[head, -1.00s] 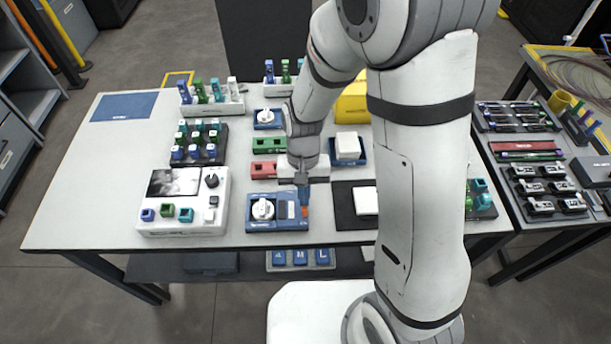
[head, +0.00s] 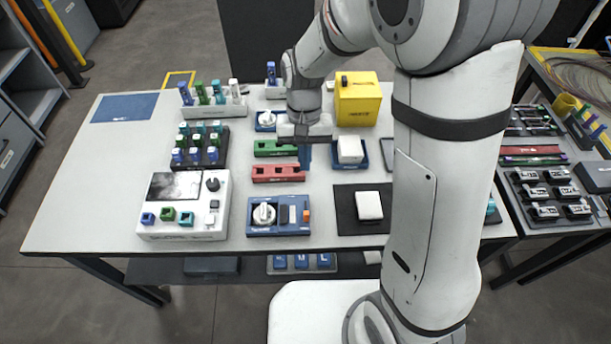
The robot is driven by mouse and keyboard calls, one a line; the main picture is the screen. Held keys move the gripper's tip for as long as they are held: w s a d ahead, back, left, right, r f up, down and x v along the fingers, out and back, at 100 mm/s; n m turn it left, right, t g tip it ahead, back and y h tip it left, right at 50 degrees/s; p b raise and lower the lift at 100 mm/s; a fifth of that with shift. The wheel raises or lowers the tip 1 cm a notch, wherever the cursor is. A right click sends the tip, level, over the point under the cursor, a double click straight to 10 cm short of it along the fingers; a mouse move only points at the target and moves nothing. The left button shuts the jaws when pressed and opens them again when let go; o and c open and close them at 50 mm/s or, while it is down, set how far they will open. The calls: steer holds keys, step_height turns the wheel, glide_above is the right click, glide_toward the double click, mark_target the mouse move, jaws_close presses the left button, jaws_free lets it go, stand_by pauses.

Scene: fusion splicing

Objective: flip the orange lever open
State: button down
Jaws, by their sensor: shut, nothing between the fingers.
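The orange lever (head: 306,216) is a small orange piece at the right end of a blue device (head: 280,230), which also carries a round white dial. The device sits near the front edge of the table. The lever looks short and upright, but it is too small to tell whether it is open. My gripper (head: 305,166) is shut and empty. Its blue fingers point down near the right ends of the green and red blocks, behind the lever and apart from it. Nothing covers the lever.
A red block (head: 278,174) and a green block (head: 274,148) lie behind the device. A dark mat (head: 348,226) with a white box is at its right, and a white console (head: 184,215) at its left. A yellow case (head: 357,103) stands at the back.

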steer(key=shift+v, duration=1.1)
steer(key=s+d+r+t, duration=0.2)
steer(key=s+d+r, duration=0.3)
steer(key=d, duration=0.2)
steer(key=s+d+r+t, duration=0.3)
steer(key=s+d+r, duration=0.2)
steer(key=d, duration=0.3)
steer(key=shift+s+t, duration=0.3)
steer(key=shift+s, duration=0.25)
steer(key=shift+a+r, duration=0.1)
